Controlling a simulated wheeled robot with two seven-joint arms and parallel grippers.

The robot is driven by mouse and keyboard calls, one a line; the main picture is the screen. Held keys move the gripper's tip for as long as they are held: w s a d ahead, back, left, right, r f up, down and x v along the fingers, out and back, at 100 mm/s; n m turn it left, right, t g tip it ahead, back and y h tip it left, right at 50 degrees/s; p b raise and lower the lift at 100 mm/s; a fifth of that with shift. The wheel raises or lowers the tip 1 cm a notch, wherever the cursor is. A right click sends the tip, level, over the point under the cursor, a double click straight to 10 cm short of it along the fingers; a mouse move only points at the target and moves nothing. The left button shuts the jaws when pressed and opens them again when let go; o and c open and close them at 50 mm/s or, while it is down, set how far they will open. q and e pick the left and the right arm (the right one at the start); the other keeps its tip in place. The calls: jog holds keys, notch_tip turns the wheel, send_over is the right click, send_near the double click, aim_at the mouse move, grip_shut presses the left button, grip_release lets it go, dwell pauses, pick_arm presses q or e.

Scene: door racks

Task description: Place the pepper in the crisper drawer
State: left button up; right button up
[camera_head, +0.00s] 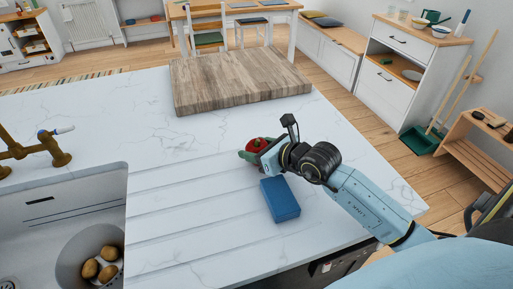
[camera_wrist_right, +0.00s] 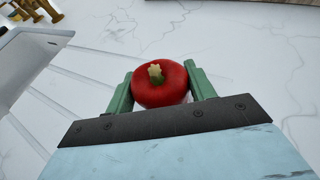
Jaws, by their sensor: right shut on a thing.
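A red pepper (camera_head: 257,145) with a pale green stem is between the fingers of my right gripper (camera_head: 249,153), over the white marble counter. In the right wrist view the pepper (camera_wrist_right: 160,83) sits between the two green fingers of the right gripper (camera_wrist_right: 161,85), which touch its sides. I cannot tell whether it still rests on the counter. My left gripper is not in view. No crisper drawer can be made out in either view.
A blue box-like block (camera_head: 280,199) lies on the counter just below the right gripper. A wooden board (camera_head: 237,78) lies at the back. A sink (camera_head: 50,225) with several potatoes (camera_head: 90,268) and a brass faucet (camera_head: 35,150) is at the left.

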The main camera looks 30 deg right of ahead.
jog(key=shift+f, duration=0.2)
jog(key=o, duration=1.1)
jog(key=shift+c, duration=0.2)
